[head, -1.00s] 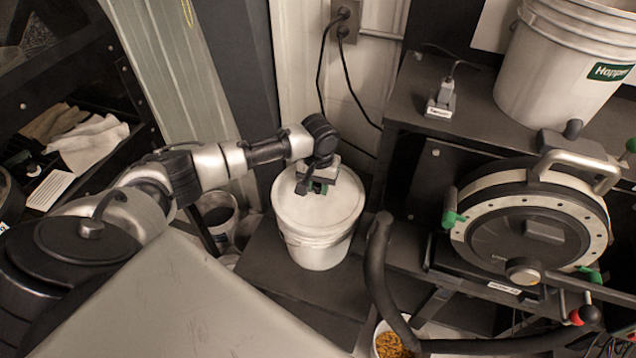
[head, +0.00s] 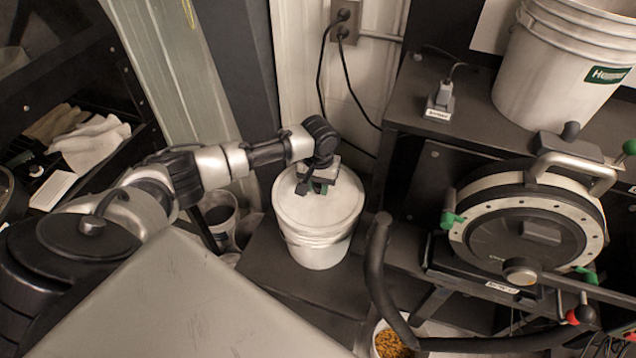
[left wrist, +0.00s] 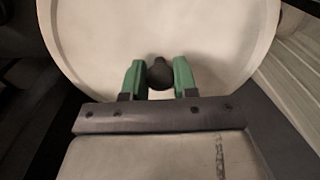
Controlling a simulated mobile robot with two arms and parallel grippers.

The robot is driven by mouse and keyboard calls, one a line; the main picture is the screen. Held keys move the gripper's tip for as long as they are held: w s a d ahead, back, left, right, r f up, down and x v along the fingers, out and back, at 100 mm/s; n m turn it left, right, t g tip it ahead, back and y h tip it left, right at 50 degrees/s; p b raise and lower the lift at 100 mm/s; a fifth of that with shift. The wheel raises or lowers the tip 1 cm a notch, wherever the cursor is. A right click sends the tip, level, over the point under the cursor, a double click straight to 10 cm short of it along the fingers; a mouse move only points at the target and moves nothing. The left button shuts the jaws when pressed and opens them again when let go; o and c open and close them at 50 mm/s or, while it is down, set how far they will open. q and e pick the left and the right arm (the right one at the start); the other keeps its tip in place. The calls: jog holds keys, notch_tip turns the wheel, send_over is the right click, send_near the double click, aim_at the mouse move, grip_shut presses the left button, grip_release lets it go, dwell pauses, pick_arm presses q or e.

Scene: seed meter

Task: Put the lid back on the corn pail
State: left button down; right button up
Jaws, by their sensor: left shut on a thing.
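The round white lid (head: 338,207) lies over the mouth of the white pail (head: 318,252) and looks about level. Whether its rim is fully seated I cannot tell. My left gripper (head: 316,188) is above the lid, near its middle, reaching in from the left. In the left wrist view, its green fingers (left wrist: 159,78) are on both sides of the lid's dark round knob (left wrist: 160,74), shut on it. The lid (left wrist: 210,35) fills the upper part of that view. The pail's inside is hidden. My right gripper is not in view.
A black hose (head: 373,280) curves just right of the pail. The round seed meter (head: 530,235) and a labelled hopper bucket (head: 555,75) are farther right. A container of yellow kernels (head: 392,344) is at the bottom. A small bucket (head: 218,213) stands left of the pail.

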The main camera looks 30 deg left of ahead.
pick_arm(q)
jog(key=shift+f+p, duration=0.2)
jog(key=shift+p, duration=0.15)
dwell(0.6)
jog(key=shift+p, duration=0.4)
dwell(0.5)
dwell(0.3)
jog(key=shift+c, duration=1.5)
grip_release()
jog(key=shift+r, duration=0.1)
jog(key=shift+r+p, duration=3.45)
jog(key=shift+p, duration=0.65)
